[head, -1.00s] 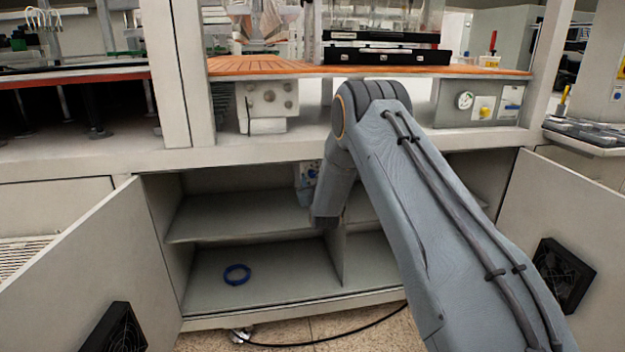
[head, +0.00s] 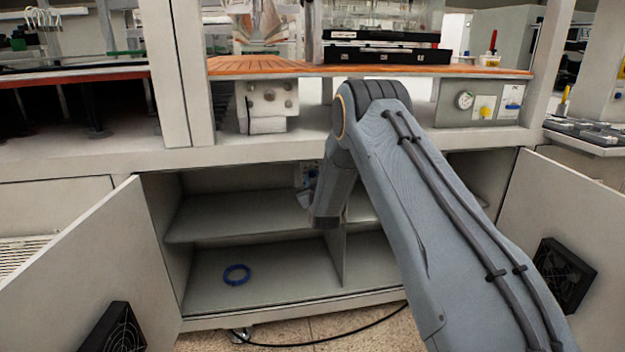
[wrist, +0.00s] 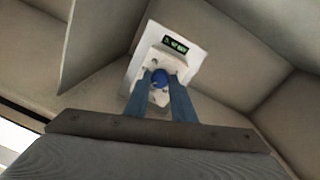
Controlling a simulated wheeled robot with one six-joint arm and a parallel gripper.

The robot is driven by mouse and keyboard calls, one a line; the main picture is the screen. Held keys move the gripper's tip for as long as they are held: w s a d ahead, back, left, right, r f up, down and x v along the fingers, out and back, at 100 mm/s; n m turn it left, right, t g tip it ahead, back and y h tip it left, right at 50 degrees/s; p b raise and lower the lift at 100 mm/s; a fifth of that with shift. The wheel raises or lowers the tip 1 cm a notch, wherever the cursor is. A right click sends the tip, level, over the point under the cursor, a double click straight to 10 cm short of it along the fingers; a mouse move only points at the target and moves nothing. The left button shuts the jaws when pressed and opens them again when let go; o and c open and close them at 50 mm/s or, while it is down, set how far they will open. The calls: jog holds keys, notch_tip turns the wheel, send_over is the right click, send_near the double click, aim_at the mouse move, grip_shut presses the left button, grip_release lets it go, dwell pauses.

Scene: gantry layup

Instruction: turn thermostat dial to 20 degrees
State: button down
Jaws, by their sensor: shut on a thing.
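The thermostat is a pale box (wrist: 184,65) on the cabinet's inner wall, with a small dark display with green characters (wrist: 176,45). Its round blue dial (wrist: 159,78) sits below the display. In the wrist view my gripper (wrist: 158,80) has its two blue fingers on either side of the dial, shut on it. The characters on the display are too small to read.
The cabinet's open doors stand at left (head: 85,270) and right (head: 585,215). A shelf (head: 240,222) and a divider lie inside around my arm. A blue ring (head: 237,274) rests on the cabinet floor at left. The worktop (head: 240,150) is above.

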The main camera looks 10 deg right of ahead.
jog(key=n+b, duration=0.1)
jog(key=n, duration=0.7)
jog(key=shift+b, duration=0.3)
jog(key=n, duration=0.5)
jog(key=shift+f+t+y+b, duration=0.1)
jog(key=shift+t+y+b, duration=0.2)
jog(key=shift+n, duration=1.8)
jog(key=c, duration=1.5)
grip_release()
jog(key=shift+d, duration=0.1)
jog(key=shift+s, duration=0.15)
